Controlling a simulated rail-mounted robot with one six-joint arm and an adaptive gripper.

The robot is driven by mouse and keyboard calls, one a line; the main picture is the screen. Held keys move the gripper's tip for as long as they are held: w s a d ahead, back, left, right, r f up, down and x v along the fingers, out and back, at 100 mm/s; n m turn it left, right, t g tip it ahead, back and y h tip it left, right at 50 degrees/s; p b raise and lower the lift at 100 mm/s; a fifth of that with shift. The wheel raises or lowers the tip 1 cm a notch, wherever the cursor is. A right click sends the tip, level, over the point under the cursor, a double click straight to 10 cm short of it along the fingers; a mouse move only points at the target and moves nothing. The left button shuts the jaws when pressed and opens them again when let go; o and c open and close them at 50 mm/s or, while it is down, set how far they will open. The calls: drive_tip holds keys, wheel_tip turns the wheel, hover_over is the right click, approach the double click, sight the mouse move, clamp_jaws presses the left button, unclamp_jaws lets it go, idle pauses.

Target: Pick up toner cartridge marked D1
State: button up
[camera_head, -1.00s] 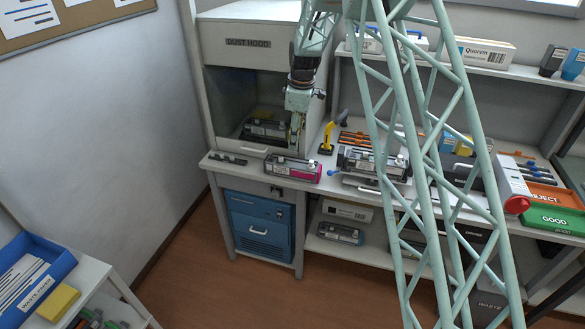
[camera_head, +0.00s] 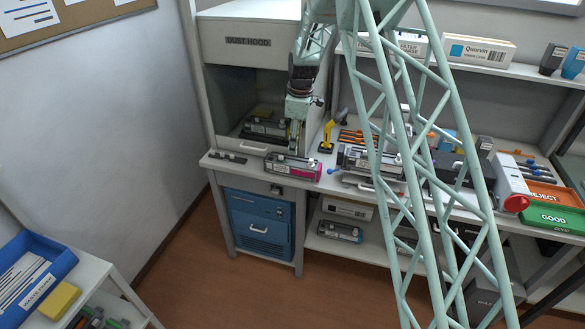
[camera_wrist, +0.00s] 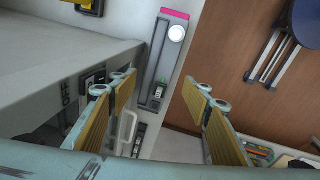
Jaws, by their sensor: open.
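Several toner cartridges show, and I cannot read a D1 mark on any. A grey cartridge with a magenta end (camera_head: 291,166) lies on the bench's front edge before the dust hood; it also shows in the wrist view (camera_wrist: 163,58). My gripper (camera_head: 295,138) is just above and behind it in the head view. In the wrist view my gripper (camera_wrist: 165,90) is open and empty, its yellow-padded fingers apart, with the cartridge beyond the gap. Another dark cartridge (camera_head: 264,131) lies inside the hood, and one (camera_head: 340,231) lies on the lower shelf.
The dust hood (camera_head: 248,42) stands close behind and left of my gripper. A yellow-handled tool (camera_head: 327,135) and a further cartridge on a stand (camera_head: 365,161) are to the right. A small dark strip (camera_head: 228,157) lies left.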

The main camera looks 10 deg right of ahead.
hover_over(292, 161)
drive_tip(key=s, duration=0.1)
drive_tip(key=shift+d+f, duration=0.15)
drive_tip(key=shift+f, duration=1.1)
drive_tip(key=shift+d+f, duration=0.1)
drive_tip(key=shift+f, duration=1.15)
drive_tip(key=shift+w+a+f+p, duration=0.1)
drive_tip(key=shift+w+f+p, duration=0.1)
drive_tip(key=shift+f, duration=1.15)
drive_tip(key=shift+w+f+p, duration=0.1)
drive_tip(key=shift+w+f, duration=0.1)
drive_tip(key=shift+f, duration=1.15)
drive_tip(key=c, duration=0.8)
drive_tip(key=shift+c, duration=0.9)
drive_tip(key=shift+r, duration=0.15)
drive_tip(key=shift+c, duration=0.2)
